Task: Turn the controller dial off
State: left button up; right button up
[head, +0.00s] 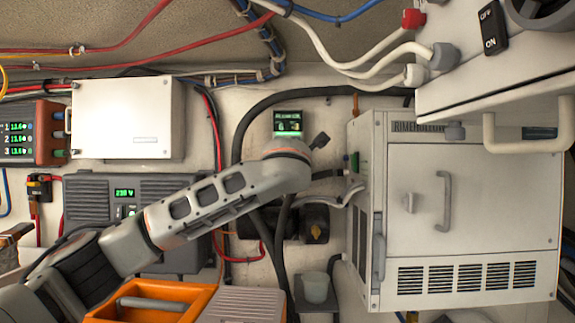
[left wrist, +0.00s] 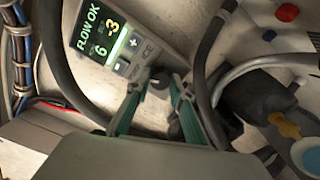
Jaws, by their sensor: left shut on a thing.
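The controller (head: 288,123) is mounted on the back wall, with a lit green display, just above the end of my left arm in the head view. In the left wrist view the controller (left wrist: 105,40) is tilted, and its screen reads FLOW OK with 6 and -3. Plus and minus buttons sit beside the screen. My left gripper (left wrist: 160,84) has its two teal fingers at the controller's lower end, closed on the small dark dial (left wrist: 159,77). The fingertips hide much of the dial, and I cannot read its setting. The head view hides the fingers behind my wrist. My right gripper is not in view.
A white cabinet (head: 468,190) with a handle and vents stands to the right. A white box (head: 127,118) and a grey unit with a green readout (head: 80,200) are on the left. Black hoses (head: 250,110) run close around the controller. An orange toolbox (head: 150,300) is below.

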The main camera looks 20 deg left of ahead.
pick_arm(q)
jog(key=shift+n, duration=4.5)
jog(key=o, duration=1.1)
